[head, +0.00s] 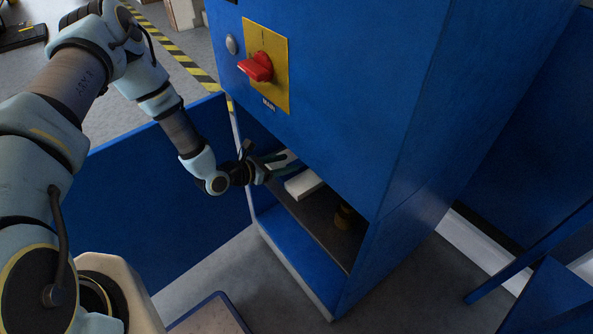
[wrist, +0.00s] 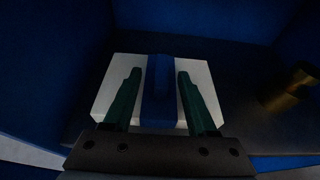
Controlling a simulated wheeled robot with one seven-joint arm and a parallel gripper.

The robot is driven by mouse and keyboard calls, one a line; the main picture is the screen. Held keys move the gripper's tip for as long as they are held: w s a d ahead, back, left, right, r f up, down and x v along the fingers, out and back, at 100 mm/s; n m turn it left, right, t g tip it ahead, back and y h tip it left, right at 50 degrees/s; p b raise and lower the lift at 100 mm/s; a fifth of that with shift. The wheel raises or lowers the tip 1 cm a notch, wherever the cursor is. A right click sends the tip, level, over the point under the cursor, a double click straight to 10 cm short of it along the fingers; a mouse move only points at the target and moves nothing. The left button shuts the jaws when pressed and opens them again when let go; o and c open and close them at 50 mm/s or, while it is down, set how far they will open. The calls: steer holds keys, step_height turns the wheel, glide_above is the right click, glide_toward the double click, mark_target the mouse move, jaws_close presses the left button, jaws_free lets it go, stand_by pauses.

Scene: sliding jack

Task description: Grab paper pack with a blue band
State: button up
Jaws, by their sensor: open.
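The white paper pack (head: 304,184) lies on the dark shelf inside the blue cabinet, partly hidden by my gripper in the head view. In the wrist view the white paper pack (wrist: 205,77) has a dark blue band (wrist: 158,95) across its middle. My gripper (head: 280,163) reaches in through the cabinet opening. In the wrist view my gripper (wrist: 159,74) is open, with one dark green finger on each side of the band and white paper showing outside both. A gap shows between each finger and the band. I cannot tell whether the fingers touch the pack.
A brass-coloured cylindrical thing (head: 345,217) stands on the shelf right of the pack, and also shows in the wrist view (wrist: 290,88). The cabinet (head: 350,100) has a red switch (head: 257,67) above the opening. A blue panel (head: 165,195) stands at the left.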

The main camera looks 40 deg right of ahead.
mark_target(295, 161)
steer(key=x, duration=0.4)
steer(key=shift+s+d+f, duration=0.15)
steer(key=shift+s+d, duration=0.05)
steer(key=shift+d, duration=0.05)
jaws_close()
stand_by(1.2)
